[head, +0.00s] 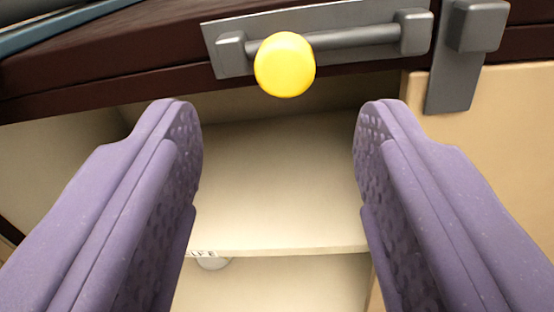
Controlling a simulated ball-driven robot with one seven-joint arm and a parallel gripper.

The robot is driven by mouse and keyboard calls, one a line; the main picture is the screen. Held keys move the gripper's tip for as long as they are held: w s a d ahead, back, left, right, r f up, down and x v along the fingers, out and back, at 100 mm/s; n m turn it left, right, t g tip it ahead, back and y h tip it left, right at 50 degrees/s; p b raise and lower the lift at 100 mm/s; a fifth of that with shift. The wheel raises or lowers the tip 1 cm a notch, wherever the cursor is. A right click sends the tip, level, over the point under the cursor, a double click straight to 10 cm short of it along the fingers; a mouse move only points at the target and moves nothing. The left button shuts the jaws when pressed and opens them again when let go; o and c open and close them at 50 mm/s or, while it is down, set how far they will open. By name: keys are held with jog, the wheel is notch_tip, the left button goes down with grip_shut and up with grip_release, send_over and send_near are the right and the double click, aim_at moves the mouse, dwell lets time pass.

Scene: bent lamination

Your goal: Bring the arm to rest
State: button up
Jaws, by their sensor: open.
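My gripper (278,185) shows in the head view as two purple fingers with dimpled inner pads, one at each side of the picture. The fingers stand wide apart and nothing is between them but a view of the cabinet behind. They point toward an open cabinet with a pale shelf (275,190). Above the fingertips, a yellow round knob (285,65) sits in front of a grey bolt bar (365,37) on a grey plate. The fingers look apart from the knob and the bar.
A dark brown wooden edge (110,62) runs across the top. A grey metal catch (463,55) sits at the upper right, over a tan panel (510,130). A blue-grey strip (60,28) crosses the upper left.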

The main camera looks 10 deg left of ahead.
jog(key=s+f+g+b, duration=0.1)
jog(key=s+f+b, duration=0.2)
jog(key=f+b, duration=0.95)
jog(key=s+f+n+g+h+b, duration=0.1)
jog(key=s+f+b, duration=0.3)
jog(key=f+b, duration=0.8)
jog(key=s+f+g+b, duration=0.1)
jog(key=s+f+b, duration=0.2)
jog(key=f+b, duration=0.9)
notch_tip(320, 180, up, 28)
jog(key=s+p, duration=0.1)
jog(key=p, duration=3.1)
jog(key=shift+s+r, duration=0.15)
jog(key=shift+r, duration=0.05)
